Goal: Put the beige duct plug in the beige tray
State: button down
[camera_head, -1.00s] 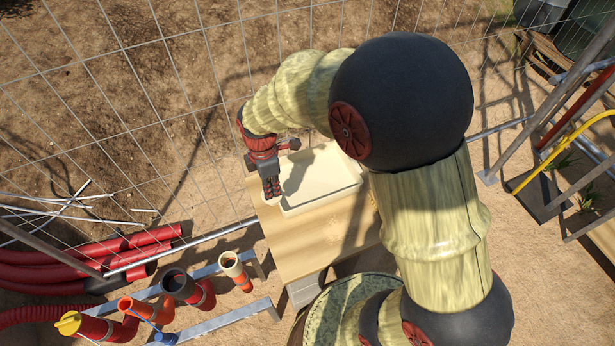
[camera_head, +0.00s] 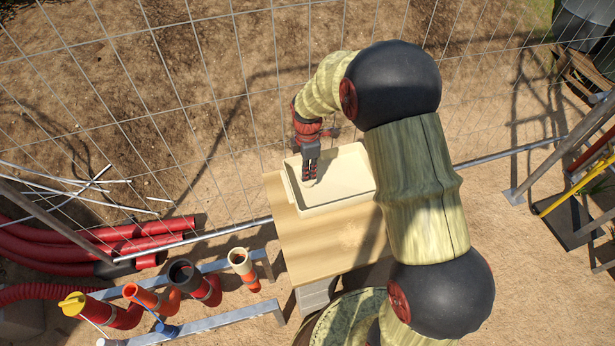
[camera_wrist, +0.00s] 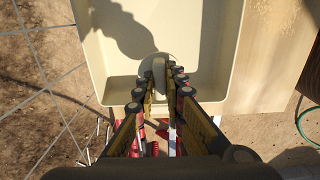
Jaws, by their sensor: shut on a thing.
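The beige tray (camera_head: 345,170) lies on a wooden board, and its floor also fills the top of the wrist view (camera_wrist: 205,35). My gripper (camera_head: 309,180) points down over the left part of the tray. In the wrist view my gripper (camera_wrist: 163,78) is shut on the beige duct plug (camera_wrist: 158,68), a round piece with a raised grip between the fingertips. The plug (camera_head: 309,184) is mostly hidden by the fingers in the head view. It is over the tray's floor near one wall; I cannot tell whether it touches the floor.
The wooden board (camera_head: 325,245) has bare room in front of the tray. Several pipe ends stand on a metal rack (camera_head: 225,322) at lower left, with red pipes (camera_head: 95,245) behind. A wire fence (camera_head: 225,95) runs behind the tray.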

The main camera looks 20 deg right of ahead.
jog(key=shift+f, duration=1.1)
jog(key=shift+f, duration=0.15)
jog(key=c, duration=1.9)
grip_release()
